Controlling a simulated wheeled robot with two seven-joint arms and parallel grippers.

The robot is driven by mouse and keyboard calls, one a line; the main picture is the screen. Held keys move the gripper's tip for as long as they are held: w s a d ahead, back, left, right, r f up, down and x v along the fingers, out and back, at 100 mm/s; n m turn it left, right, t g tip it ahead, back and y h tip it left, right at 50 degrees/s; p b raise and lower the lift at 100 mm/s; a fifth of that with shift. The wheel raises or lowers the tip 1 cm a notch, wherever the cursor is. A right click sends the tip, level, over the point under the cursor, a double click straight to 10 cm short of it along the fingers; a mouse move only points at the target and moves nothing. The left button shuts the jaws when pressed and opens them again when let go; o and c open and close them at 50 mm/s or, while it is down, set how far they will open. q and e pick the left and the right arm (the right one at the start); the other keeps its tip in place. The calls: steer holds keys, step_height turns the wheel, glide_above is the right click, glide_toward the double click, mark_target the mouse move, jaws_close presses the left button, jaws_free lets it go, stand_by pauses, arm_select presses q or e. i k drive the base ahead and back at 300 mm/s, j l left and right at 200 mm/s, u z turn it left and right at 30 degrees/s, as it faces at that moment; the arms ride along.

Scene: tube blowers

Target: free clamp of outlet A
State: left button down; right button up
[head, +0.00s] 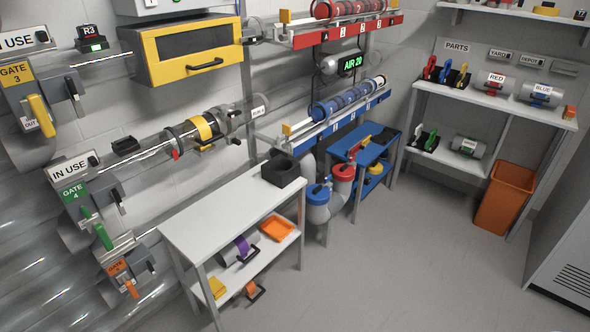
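A clear tube runs along the wall, with a yellow clamp ring (203,128) around it and a dark ring beside that. A small white label (258,111) sits near the tube's right end; its text is too small to read. I cannot tell which fitting is outlet A. Neither of my grippers shows in the head view.
A white table (210,212) with a black block (281,171) stands below the tube. Blue (350,108) and red racks, a blue cart and an orange bin (506,196) stand right.

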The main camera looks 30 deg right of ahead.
mark_target(327, 179)
steer(key=i+l+u, duration=0.15)
steer(key=l, duration=0.25)
steer(key=i+l+u, duration=0.1)
steer(key=l, duration=0.3)
steer(key=i+l+u, duration=0.15)
steer(key=l, duration=0.25)
steer(key=i+l+u, duration=0.15)
steer(key=l, duration=0.3)
steer(key=i+l+u, duration=0.1)
steer(key=l, duration=0.3)
